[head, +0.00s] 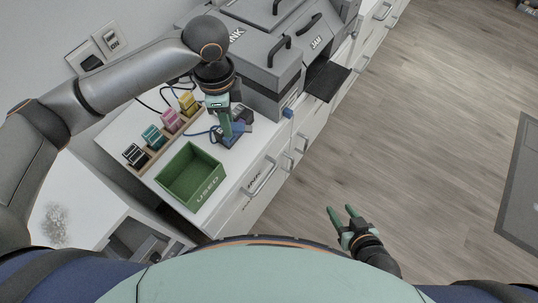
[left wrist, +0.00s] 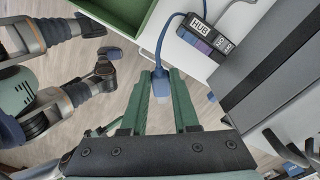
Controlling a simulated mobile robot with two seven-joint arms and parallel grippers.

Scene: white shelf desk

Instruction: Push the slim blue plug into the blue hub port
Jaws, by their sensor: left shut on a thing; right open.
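My left gripper (head: 226,132) points down over the white desk, its green fingers shut. In the left wrist view, the gripper (left wrist: 168,78) holds the slim blue plug (left wrist: 160,84) between its fingertips, with a pale end below. A blue cable (left wrist: 163,42) runs up from the plug. The dark hub (left wrist: 197,30), labelled HUB, lies beyond the fingertips to the upper right, apart from the plug. Blue and purple patches show on its side, but I cannot tell the exact port. In the head view the fingers partly hide this area. My right gripper (head: 343,213) is open and empty over the floor.
A green bin (head: 192,177) marked USED stands on the desk left of the gripper. Behind it a wooden rack (head: 150,160) holds several coloured cartridges. A grey printer (head: 262,80) stands close on the right. Drawer handles (head: 263,177) line the desk front.

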